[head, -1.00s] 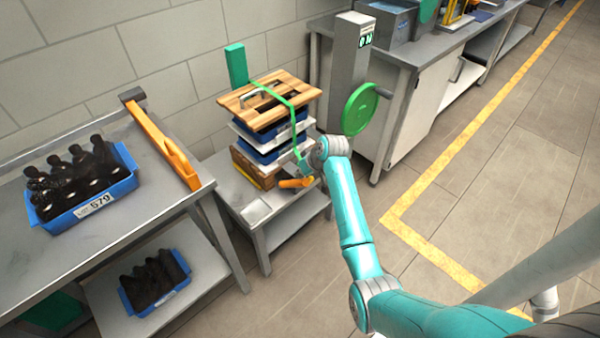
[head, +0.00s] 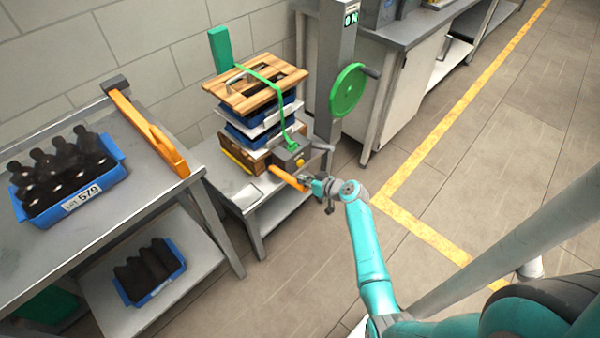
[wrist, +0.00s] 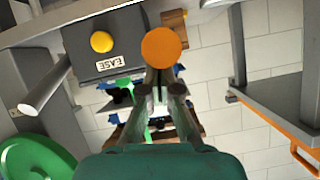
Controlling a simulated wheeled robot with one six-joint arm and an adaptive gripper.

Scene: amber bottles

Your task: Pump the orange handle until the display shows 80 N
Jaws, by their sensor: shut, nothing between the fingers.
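The orange handle (head: 288,179) sticks out from a grey box (head: 291,156) at the front of a strapped stack. In the wrist view its round orange end (wrist: 161,47) faces the camera, just beyond my fingertips. My gripper (head: 318,187) is shut and empty at the handle's outer end; I cannot tell whether it touches. The closed fingers also show in the wrist view (wrist: 157,82). The display (head: 351,18) on the grey post is lit green and seems to read 0 N. The box has a yellow button (wrist: 102,42) and an EASE label (wrist: 115,65).
A green strap (head: 272,84) runs over the wooden board (head: 240,97) on the stack. A green wheel (head: 348,91) is on the post. Blue crates of dark bottles (head: 122,156) stand on the left bench, beside an orange-handled bar (head: 150,131). Floor is clear at right.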

